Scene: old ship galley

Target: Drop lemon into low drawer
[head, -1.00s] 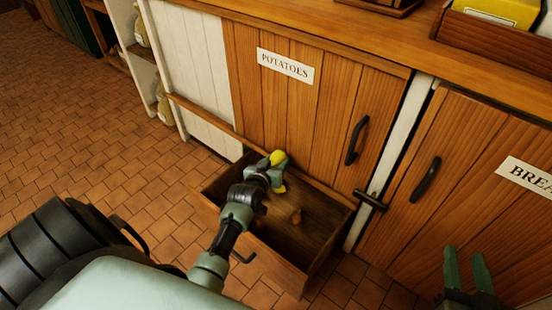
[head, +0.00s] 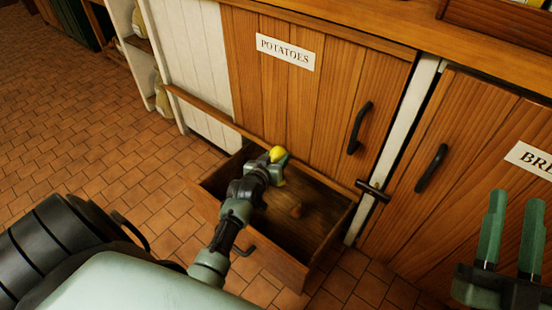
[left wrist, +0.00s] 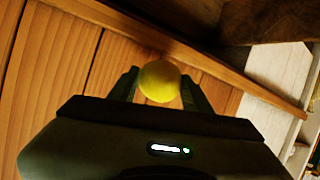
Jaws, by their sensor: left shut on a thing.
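The yellow lemon (head: 277,153) is held between the fingers of my left gripper (head: 278,160), over the back left part of the open low drawer. In the left wrist view the lemon (left wrist: 160,81) sits between the two fingertips. The low wooden drawer (head: 283,262) is pulled out below the POTATOES door.
The POTATOES cupboard door (head: 300,110) rises just behind the drawer, with a dark handle (head: 359,128). Another door (head: 470,170) stands to its right. A wooden counter (head: 390,35) runs above. Tiled floor (head: 120,150) lies free at the left.

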